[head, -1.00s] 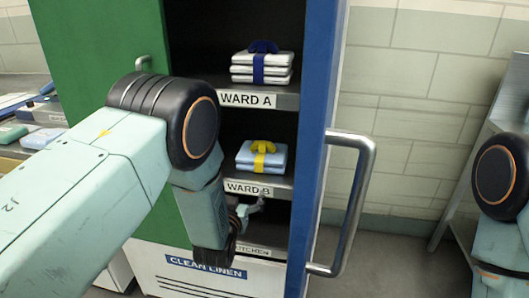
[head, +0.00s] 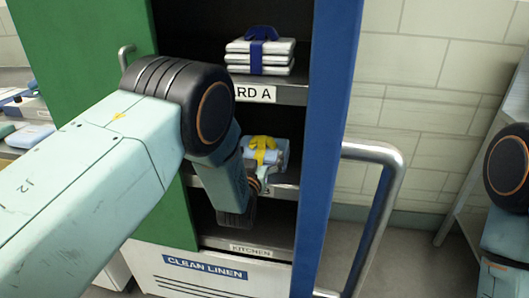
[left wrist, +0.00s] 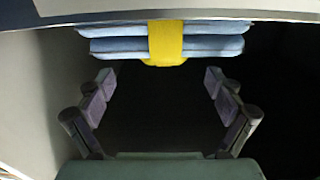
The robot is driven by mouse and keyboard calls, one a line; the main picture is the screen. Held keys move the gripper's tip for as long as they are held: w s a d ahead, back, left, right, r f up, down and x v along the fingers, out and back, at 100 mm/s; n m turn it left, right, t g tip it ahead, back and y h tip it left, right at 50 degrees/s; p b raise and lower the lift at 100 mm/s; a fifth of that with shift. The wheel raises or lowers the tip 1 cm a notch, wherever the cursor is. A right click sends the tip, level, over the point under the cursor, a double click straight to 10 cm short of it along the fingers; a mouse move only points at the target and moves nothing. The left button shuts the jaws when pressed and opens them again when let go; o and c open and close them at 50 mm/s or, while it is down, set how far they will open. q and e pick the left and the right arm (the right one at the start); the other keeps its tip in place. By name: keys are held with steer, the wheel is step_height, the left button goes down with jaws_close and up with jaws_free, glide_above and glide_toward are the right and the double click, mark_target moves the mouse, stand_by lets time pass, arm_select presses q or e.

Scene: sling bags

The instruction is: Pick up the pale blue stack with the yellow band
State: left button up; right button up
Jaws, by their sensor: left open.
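The pale blue stack with the yellow band (head: 279,148) sits on the middle shelf of the cabinet, partly hidden by my left arm. My left gripper (head: 264,182) is at the front of that shelf, just in front of the stack and low against it. In the left wrist view the folded layers and yellow band (left wrist: 165,42) show at the top, beyond the fingertips. The open fingers of my left gripper (left wrist: 160,82) stand wide apart with nothing between them. My right gripper is out of view.
A white stack with a dark blue band (head: 260,63) lies on the WARD A shelf above. The KITCHEN shelf (head: 225,232) is below.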

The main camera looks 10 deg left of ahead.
mark_target(262, 144)
arm_select(q)
steer(key=w, duration=0.2)
steer(key=w+a+b, duration=0.1)
steer(key=shift+w+f, duration=0.25)
steer(key=shift+f, duration=0.1)
steer(key=shift+w+d+r, duration=0.15)
steer(key=shift+w+d, duration=0.25)
steer(key=shift+w, duration=0.1)
steer(key=shift+w+a, duration=0.1)
steer(key=shift+a, duration=0.25)
steer(key=shift+d, duration=0.25)
steer(key=c, duration=0.6)
steer(key=shift+a, duration=0.15)
steer(key=shift+c, duration=1.3)
steer(key=c, duration=0.9)
steer(key=shift+r, duration=0.1)
steer(key=shift+c, duration=0.4)
